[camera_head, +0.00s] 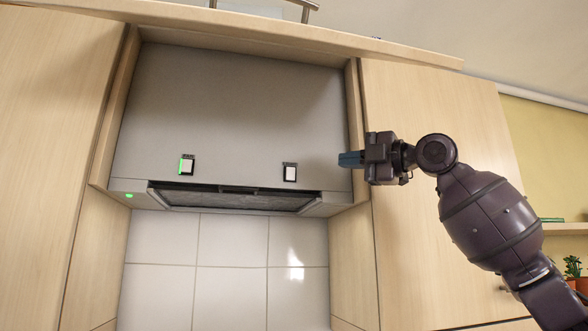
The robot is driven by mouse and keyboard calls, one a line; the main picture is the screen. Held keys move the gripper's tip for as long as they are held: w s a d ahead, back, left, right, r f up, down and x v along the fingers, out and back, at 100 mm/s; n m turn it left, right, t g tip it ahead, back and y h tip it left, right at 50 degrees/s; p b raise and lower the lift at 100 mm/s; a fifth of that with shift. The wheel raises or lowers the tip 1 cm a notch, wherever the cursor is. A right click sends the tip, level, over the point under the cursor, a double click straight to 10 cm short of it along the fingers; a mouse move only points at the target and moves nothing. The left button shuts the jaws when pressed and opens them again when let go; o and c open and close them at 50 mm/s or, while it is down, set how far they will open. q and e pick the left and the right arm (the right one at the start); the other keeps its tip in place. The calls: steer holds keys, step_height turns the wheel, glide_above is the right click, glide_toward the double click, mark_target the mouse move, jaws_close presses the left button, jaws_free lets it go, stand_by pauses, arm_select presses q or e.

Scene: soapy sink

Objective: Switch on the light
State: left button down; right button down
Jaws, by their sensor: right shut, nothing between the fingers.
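A grey range hood (235,110) is set between wooden cabinets. On its front are two rocker switches with white keys in black frames. The left switch (188,165) has a lit green edge. The right switch (290,172) shows no green light. A small green light (129,196) glows at the hood's lower left corner. My left gripper is not in view.
Wooden cabinet doors flank the hood on the left (50,130) and right (455,110). A wooden board (260,22) runs along the top. White tiles (232,240) lie below the hood. A plant (572,267) stands at the far right.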

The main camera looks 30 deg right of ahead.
mark_target(291, 167)
steer(key=shift+f+n, duration=0.1)
steer(key=shift+n, duration=0.4)
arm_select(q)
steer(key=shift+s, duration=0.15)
